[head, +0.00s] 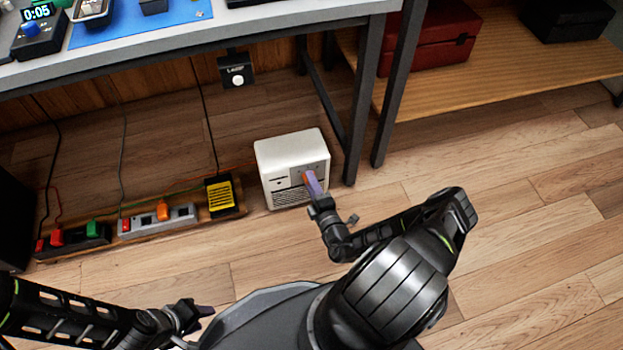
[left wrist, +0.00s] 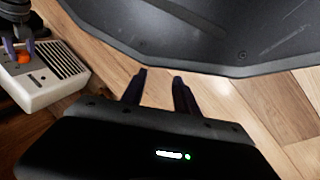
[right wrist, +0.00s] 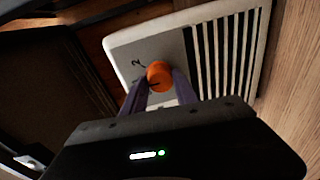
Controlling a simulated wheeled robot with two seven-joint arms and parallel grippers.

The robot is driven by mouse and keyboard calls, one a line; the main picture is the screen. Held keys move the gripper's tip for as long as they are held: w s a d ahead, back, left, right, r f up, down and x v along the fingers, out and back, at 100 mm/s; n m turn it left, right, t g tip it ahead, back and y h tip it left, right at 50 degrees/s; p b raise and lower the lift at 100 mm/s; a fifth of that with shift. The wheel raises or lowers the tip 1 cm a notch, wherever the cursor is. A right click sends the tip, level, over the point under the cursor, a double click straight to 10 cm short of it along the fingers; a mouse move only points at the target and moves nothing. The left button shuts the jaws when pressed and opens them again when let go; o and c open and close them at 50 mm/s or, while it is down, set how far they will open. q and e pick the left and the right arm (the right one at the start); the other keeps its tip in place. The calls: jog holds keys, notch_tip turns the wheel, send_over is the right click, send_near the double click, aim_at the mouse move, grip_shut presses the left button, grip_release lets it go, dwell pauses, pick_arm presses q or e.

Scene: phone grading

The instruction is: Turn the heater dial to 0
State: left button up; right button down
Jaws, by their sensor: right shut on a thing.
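The white heater (head: 290,150) stands on the floor under the bench, with a slotted grille on its front. Its orange dial (right wrist: 159,75) is between the fingers of my right gripper (right wrist: 160,92), which is shut on it. A "2" mark shows on the panel beside the dial in the right wrist view; other marks are hidden or too small to read. In the head view my right gripper (head: 314,187) covers most of the dial. The heater also shows in the left wrist view (left wrist: 40,90). My left gripper (head: 203,311) is open and empty, low at the left, away from the heater.
Power strips (head: 160,221) with coloured plugs and a yellow-labelled black box (head: 220,195) lie left of the heater. Metal bench legs (head: 360,110) stand close to its right. A red box (head: 430,40) sits on a low wooden shelf. The floor at the right is clear.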

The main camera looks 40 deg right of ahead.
jog(key=n+p, duration=0.2)
jog(key=n, duration=0.2)
jog(key=n+h+p, duration=0.1)
jog(key=n+p, duration=0.1)
jog(key=n, duration=0.2)
jog(key=shift+f+n+g+p, duration=0.1)
jog(key=shift+n+g+p, duration=0.2)
jog(key=shift+g+p, duration=0.1)
jog(key=c, duration=1)
grip_release()
jog(key=shift+w, duration=0.1)
jog(key=shift+o, duration=0.2)
